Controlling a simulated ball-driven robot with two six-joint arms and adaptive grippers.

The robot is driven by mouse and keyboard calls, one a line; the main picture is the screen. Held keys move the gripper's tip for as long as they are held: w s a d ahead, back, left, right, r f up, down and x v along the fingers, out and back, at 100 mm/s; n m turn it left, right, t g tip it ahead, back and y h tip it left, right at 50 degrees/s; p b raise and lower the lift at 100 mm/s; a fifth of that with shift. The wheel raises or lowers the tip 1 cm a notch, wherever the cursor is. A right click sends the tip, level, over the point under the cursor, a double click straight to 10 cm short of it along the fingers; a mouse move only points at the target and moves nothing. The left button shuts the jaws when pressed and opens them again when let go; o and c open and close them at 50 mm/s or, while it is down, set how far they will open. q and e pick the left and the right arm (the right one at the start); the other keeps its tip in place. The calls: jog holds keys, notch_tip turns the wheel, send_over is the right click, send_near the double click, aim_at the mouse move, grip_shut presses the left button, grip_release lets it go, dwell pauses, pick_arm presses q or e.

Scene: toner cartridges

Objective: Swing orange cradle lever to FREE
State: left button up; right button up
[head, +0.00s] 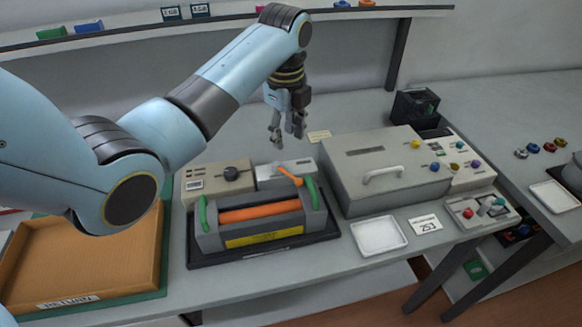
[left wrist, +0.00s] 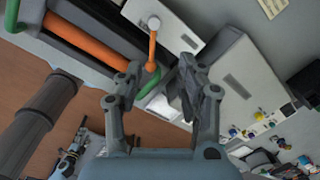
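The orange cradle lever (head: 289,175) stands at the back of the grey cradle (head: 210,241), by a pale plate (head: 268,170). In the left wrist view the lever (left wrist: 152,50) runs from a round pale pivot (left wrist: 154,22) down toward my fingers. The cradle holds an orange roller (head: 258,211) between green end pieces, with a yellow label in front. My left gripper (head: 287,136) is open and empty above and behind the lever. In the left wrist view its fingertips (left wrist: 160,76) stand apart near the lever's free end. I cannot read a FREE mark.
A grey lidded box (head: 384,156) with a handle stands right of the cradle. A knob box (head: 220,180) is behind it at left. An orange-brown tray (head: 84,245) lies left, and a white tray (head: 378,235) at front right.

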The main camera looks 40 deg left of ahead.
aim_at(288, 175)
pick_arm(q)
jog(key=shift+m+g+h, duration=0.3)
jog(key=shift+m+g, duration=0.1)
jog(key=f, duration=0.3)
jog(key=d+f, duration=0.1)
jog(key=f, duration=0.6)
jog(key=shift+s+d, duration=0.3)
jog(key=shift+s, duration=0.05)
